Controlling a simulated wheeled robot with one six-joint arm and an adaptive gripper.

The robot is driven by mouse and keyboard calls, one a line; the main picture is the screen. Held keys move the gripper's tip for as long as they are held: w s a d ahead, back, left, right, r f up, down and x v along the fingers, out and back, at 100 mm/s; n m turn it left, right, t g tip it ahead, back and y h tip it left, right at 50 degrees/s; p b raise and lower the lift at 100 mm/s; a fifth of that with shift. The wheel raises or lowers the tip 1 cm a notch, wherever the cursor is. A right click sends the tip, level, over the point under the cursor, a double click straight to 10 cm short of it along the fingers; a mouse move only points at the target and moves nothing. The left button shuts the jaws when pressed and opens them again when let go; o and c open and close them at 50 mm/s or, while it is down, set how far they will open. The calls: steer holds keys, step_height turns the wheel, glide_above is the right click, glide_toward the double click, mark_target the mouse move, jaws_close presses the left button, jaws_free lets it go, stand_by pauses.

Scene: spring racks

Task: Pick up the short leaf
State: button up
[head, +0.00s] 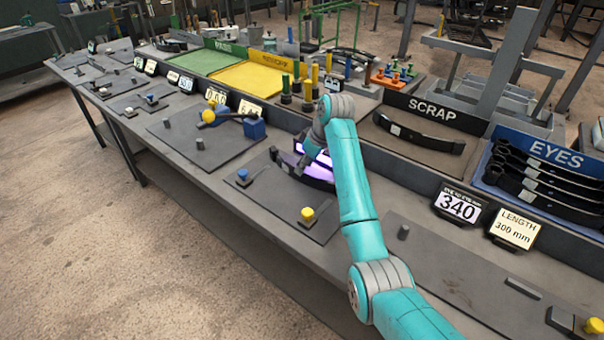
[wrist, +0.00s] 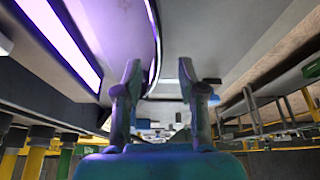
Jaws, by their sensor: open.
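A dark curved leaf (head: 286,168) lies on a flat plate of the bench in the head view, with purple light on its right part. I take it for the short leaf. My gripper (head: 308,163) is low over its right part, and my arm hides some of it. In the wrist view my gripper (wrist: 160,85) has its two fingers apart. A thin dark curved edge (wrist: 157,45), probably the leaf's, runs down towards the gap between them. I cannot tell whether the fingers touch it.
A blue-tipped peg (head: 242,175) and a yellow-tipped peg (head: 308,214) stand on the plate. A glowing purple strip (wrist: 65,40) is close on the left in the wrist view. Behind are the SCRAP tray (head: 460,122) with one leaf and the EYES tray (head: 487,150) with several.

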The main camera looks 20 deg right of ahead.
steer(key=shift+x, duration=2.2)
steer(key=shift+w, duration=0.15)
jaws_close()
steer(key=shift+r, duration=0.15)
